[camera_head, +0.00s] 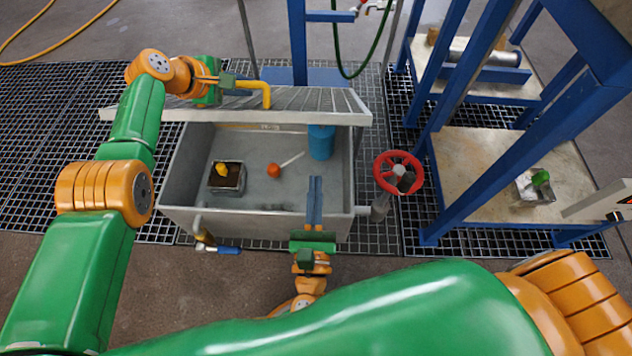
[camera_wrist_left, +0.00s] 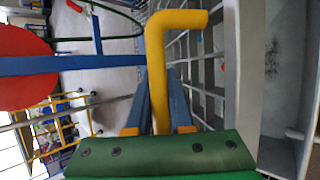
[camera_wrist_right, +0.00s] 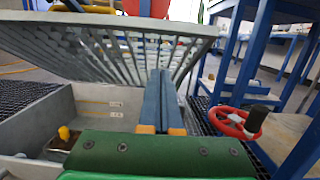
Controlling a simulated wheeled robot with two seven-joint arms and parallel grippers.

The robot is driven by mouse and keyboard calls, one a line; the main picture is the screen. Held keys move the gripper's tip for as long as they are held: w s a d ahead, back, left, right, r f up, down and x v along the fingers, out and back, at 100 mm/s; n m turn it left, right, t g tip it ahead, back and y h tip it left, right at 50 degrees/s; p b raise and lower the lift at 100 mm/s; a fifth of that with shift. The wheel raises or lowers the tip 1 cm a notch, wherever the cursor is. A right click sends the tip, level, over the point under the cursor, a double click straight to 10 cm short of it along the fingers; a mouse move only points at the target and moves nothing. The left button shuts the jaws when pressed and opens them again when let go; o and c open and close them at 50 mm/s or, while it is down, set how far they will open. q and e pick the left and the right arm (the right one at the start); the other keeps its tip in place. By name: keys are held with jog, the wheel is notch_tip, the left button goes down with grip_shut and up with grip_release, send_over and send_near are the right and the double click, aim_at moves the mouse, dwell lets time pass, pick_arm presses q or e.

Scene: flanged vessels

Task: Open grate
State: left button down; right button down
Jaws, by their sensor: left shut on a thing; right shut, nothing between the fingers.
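The grey barred grate (camera_head: 300,98) is raised along the far side of the open metal tank (camera_head: 255,222). In the right wrist view the grate (camera_wrist_right: 100,48) tilts up above the tank interior. My left gripper (camera_head: 238,88) is shut on a yellow bent handle (camera_head: 266,95) at the grate. The handle (camera_wrist_left: 157,70) runs between its fingers in the left wrist view, with the grate's bars and rim (camera_wrist_left: 231,70) beside it. My right gripper (camera_head: 315,180) is shut and empty, over the tank's near right part, its fingers pointing toward the grate.
Inside the tank are a small box (camera_head: 226,186) with a yellow item, an orange-red ball (camera_head: 273,170) with a pale stick beside it, and a blue cylinder (camera_head: 321,143). A red valve wheel (camera_head: 398,160) and blue-framed shelves (camera_head: 480,180) stand to the right.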

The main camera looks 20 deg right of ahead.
jog(key=w+d+r, duration=0.2)
jog(key=w+r, duration=0.2)
jog(key=w, duration=0.4)
jog(key=shift+d+r, duration=0.15)
jog(key=shift+d, duration=0.2)
